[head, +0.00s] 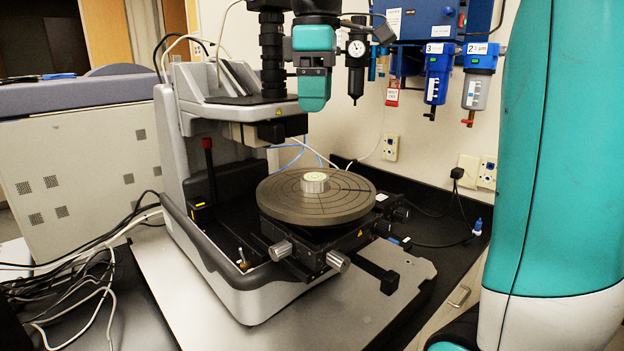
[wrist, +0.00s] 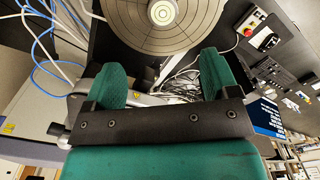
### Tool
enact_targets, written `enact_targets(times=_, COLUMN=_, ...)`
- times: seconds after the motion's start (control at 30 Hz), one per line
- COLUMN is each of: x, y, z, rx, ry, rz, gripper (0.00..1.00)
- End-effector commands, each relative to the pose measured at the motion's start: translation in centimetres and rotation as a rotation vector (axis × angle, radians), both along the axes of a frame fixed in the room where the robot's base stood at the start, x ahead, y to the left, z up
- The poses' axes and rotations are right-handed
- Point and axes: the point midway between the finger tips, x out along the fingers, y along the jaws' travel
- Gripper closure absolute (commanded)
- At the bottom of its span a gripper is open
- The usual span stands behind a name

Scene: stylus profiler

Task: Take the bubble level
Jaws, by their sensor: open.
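The bubble level (head: 314,182) is a small, pale, round disc. It sits on the dark round stage (head: 285,211) of the profiler, near its middle. It also shows in the wrist view (wrist: 163,12) at the top edge, with rings on its face. My gripper (head: 313,102) hangs well above the level, fingers down, seen side-on in the head view. In the wrist view my gripper (wrist: 162,72) has its two green fingers wide apart with nothing between them. The level lies beyond the fingers there, roughly centred between them left to right.
The profiler's grey column (head: 185,130) and black lens tube (head: 272,55) stand close to the left of my gripper. Knobs (head: 337,261) stick out at the stage's front. Blue and grey air filters (head: 438,75) hang on the back wall. The stage around the level is clear.

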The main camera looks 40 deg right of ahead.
Motion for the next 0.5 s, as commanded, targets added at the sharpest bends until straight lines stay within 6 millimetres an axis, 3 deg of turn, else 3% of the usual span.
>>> enact_targets(times=0.3, x=0.0, y=0.2, z=-6.6, rx=0.001, ry=0.003, rz=0.005, gripper=0.19)
enact_targets(times=0.5, x=0.0, y=0.1, z=-8.2, rx=0.0, ry=0.001, rz=0.003, gripper=0.19)
